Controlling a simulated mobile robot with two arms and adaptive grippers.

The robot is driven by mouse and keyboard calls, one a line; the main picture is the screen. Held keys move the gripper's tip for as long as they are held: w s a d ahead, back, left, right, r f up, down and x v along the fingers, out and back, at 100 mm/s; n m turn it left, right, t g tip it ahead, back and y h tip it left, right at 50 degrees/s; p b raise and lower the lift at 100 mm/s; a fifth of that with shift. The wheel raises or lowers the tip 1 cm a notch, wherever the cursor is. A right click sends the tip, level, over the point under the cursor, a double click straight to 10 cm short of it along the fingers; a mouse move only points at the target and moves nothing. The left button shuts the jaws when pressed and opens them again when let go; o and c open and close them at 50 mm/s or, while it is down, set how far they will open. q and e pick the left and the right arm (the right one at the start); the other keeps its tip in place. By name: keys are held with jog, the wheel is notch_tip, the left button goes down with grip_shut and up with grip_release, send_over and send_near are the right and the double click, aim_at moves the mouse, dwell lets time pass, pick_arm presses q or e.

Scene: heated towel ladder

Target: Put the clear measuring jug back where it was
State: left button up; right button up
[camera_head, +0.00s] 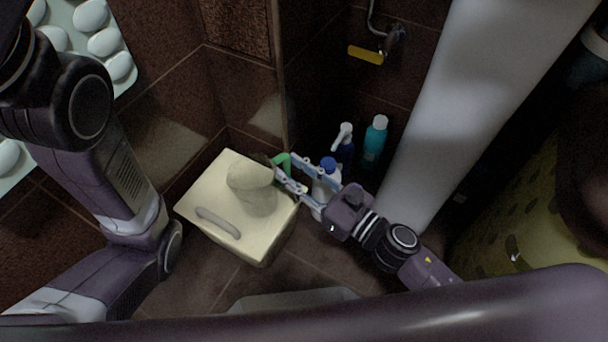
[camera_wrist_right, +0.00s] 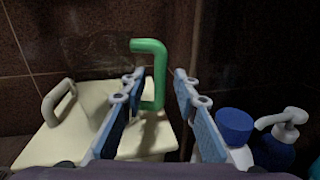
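The clear measuring jug (camera_head: 250,190) stands upright on a cream box-like stand, its see-through body taking on the colour behind it. Its green handle (camera_head: 282,161) faces my right gripper (camera_head: 278,171). In the right wrist view the green handle (camera_wrist_right: 158,75) sits between the fingertips of the right gripper (camera_wrist_right: 158,72). The fingers are apart, with a gap visible on the right side of the handle; contact on the left side is unclear. The jug's body is faint in that view. My left arm shows at the left, but its gripper is not in view.
The cream stand (camera_head: 262,240) has a grey bar handle (camera_head: 217,222) on top. A blue-capped white bottle (camera_head: 327,178), a pump bottle (camera_head: 344,146) and a teal bottle (camera_head: 375,140) stand close to the right gripper. Brown tiled walls rise behind; a thick white column (camera_head: 470,90) stands at right.

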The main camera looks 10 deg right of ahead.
jog(key=p+v, duration=0.2)
jog(key=v, duration=1)
jog(key=shift+r, duration=0.1)
